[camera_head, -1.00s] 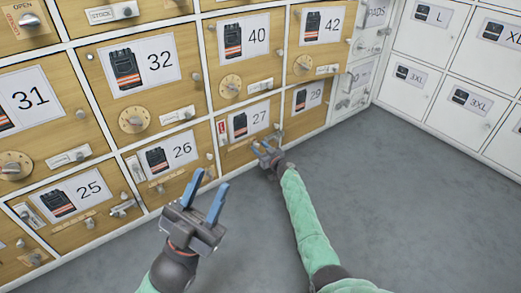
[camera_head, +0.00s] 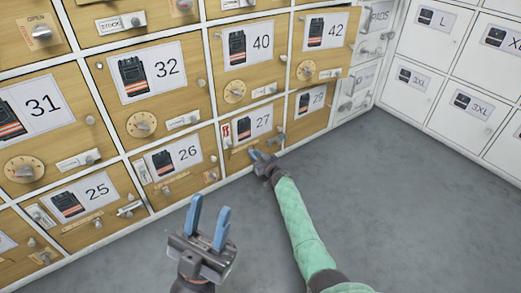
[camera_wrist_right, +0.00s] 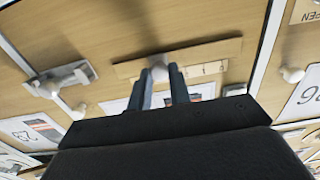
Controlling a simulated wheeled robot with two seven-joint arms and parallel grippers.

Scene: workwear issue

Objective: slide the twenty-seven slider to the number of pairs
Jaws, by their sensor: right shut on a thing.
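In the head view the gripper hides part of the slider. My left gripper (camera_head: 208,214) is open and empty, upright above the floor, away from the doors.
Doors 26 (camera_head: 187,152) and 29 (camera_head: 318,98) flank door 27, with knobs and latches sticking out. Door 40 (camera_head: 264,42) with a round dial is above. White lockers (camera_head: 418,78) stand at the right. The grey floor (camera_head: 400,210) is clear.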

